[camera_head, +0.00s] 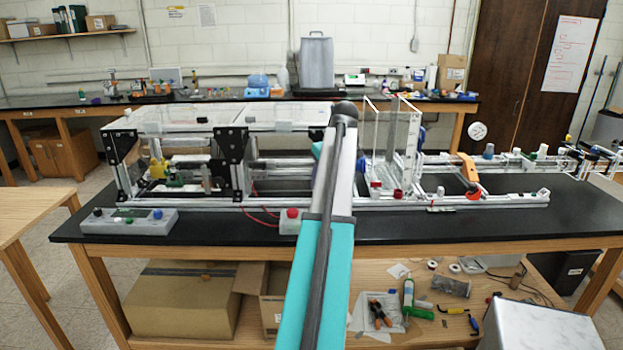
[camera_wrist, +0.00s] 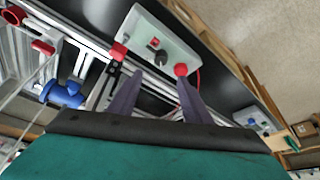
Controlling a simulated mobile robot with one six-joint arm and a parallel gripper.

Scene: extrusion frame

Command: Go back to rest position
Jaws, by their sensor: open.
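My gripper (camera_wrist: 157,82) is open in the wrist view, with two dark purple fingers spread apart and nothing between them. It hangs over the extrusion frame, just short of a grey control box (camera_wrist: 162,42) with a red button and a black knob. In the head view my teal and grey arm reaches up the middle over the bench. It hides most of my gripper; only a bit of purple shows beside the arm. The extrusion frame (camera_head: 460,201) lies along the black bench top on both sides of the arm.
Clear upright panels (camera_head: 390,135) stand right of my arm. A grey button box (camera_head: 128,221) sits at the bench's left front edge. A box with a red button (camera_head: 290,220) is partly behind my arm. The front strip of the black bench (camera_head: 470,228) is mostly clear.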

